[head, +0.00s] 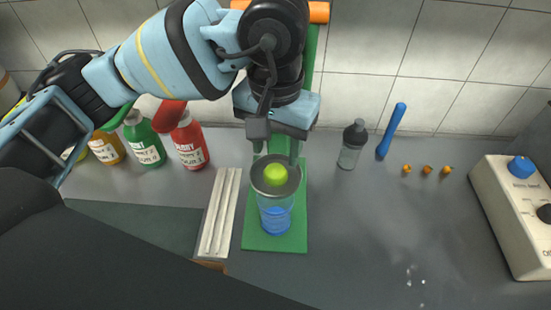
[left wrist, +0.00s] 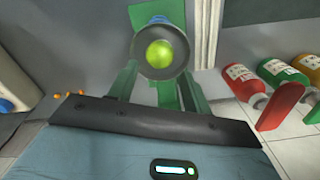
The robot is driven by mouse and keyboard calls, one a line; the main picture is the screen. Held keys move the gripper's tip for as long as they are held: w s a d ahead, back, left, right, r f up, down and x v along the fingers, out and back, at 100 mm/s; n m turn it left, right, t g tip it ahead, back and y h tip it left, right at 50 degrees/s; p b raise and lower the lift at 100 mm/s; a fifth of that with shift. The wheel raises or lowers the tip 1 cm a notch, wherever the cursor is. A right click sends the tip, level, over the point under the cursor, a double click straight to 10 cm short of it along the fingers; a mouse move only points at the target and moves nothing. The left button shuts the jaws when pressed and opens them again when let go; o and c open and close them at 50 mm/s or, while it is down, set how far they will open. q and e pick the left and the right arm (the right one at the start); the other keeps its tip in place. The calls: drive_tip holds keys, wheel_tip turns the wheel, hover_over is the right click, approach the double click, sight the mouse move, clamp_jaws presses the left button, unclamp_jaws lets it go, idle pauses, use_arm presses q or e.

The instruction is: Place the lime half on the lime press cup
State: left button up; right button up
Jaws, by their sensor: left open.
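The lime half (head: 275,174) is a bright yellow-green dome. It sits inside the round grey lime press cup (head: 256,185), above a clear glass with a blue bottom (head: 276,218). In the left wrist view the lime half (left wrist: 160,53) shows within the dark ring of the cup (left wrist: 142,66). My left gripper (head: 278,153) is just behind the cup, pointing down, with its fingers apart and nothing between them. In the left wrist view my left gripper (left wrist: 160,78) has its fingers at either side, clear of the lime. My right gripper is not in view.
The press stands on a green base (head: 258,241). A ribbed white tray (head: 220,215) lies left of it. Red (head: 189,143) and green (head: 144,141) bottles stand behind. A grey bottle (head: 352,145), blue stick (head: 391,130) and control box (head: 510,220) are right.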

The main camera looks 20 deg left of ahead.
sight(276, 169)
use_arm(q)
wheel_tip(276, 169, up, 7)
idle(0.3)
idle(1.2)
